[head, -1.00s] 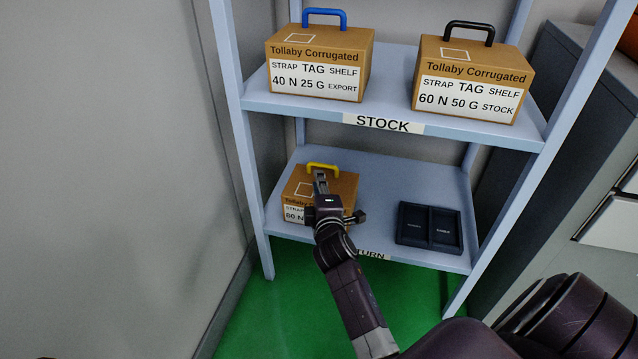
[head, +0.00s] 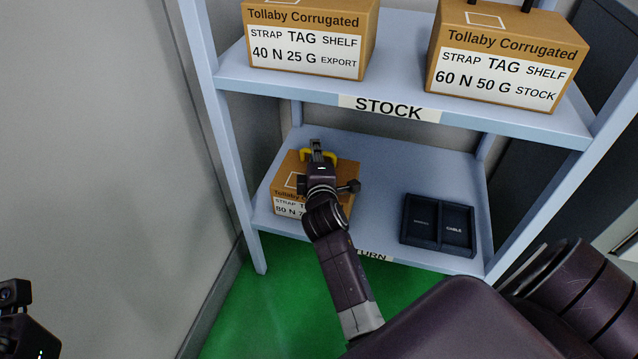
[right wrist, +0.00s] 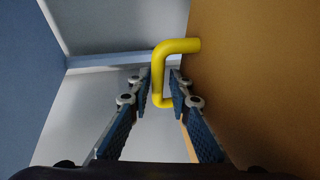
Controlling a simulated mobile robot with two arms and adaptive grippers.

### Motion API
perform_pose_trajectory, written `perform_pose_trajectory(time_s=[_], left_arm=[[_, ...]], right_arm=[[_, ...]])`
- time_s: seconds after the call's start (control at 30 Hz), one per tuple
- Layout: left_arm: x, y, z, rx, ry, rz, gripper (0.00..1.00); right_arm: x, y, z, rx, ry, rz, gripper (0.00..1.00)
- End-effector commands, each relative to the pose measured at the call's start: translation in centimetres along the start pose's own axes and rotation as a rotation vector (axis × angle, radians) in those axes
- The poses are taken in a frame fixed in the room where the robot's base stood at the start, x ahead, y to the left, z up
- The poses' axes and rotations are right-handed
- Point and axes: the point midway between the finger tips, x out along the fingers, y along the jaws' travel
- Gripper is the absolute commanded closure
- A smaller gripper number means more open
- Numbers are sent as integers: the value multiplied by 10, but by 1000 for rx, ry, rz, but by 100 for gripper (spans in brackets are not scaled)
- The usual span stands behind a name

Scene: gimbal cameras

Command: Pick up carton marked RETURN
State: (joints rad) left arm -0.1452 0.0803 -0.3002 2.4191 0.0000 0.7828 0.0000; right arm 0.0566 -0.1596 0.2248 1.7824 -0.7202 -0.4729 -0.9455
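A brown carton (head: 284,187) with a yellow handle (head: 305,155) stands on the lower shelf at the left. Its white label is partly hidden by my right arm, so I cannot read a RETURN mark on it. My right gripper (head: 317,150) is over the carton's top, at the handle. In the right wrist view the yellow handle (right wrist: 178,46) passes between the two blue-padded fingers (right wrist: 160,85), with gaps visible beside it, so the gripper looks open. The carton's side (right wrist: 255,80) fills the right. Part of my left wrist (head: 18,325) shows at the bottom left; its fingers do not show.
The lower shelf (head: 385,180) bears a partly covered sign ending in URN (head: 374,256) and a dark two-part tray (head: 438,225) at right. Two labelled cartons, EXPORT (head: 306,47) and STOCK (head: 505,65), stand on the upper shelf (head: 290,84). A shelf post (head: 222,130) rises left.

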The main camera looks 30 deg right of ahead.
Motion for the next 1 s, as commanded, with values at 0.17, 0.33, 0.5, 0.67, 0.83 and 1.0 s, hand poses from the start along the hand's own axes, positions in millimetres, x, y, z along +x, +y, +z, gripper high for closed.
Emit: perform_pose_trajectory(time_s=[0.17, 0.33, 0.5, 0.67, 0.83, 1.0], left_arm=[[1, 0, 0, 0, 1, 0, 60], [1, 0, 0, 0, 1, 0, 60], [1, 0, 0, 0, 1, 0, 60], [1, 0, 0, 0, 1, 0, 60], [1, 0, 0, 0, 1, 0, 60], [1, 0, 0, 0, 1, 0, 60]], right_arm=[[0, 0, 0, 0, 0, 0, 81], [0, 0, 0, 0, 0, 0, 95], [0, 0, 0, 0, 0, 0, 100], [0, 0, 0, 1, 0, 0, 100], [0, 0, 0, 0, 0, -1, 100], [0, 3, -1, 1, 1, 6, 100]])
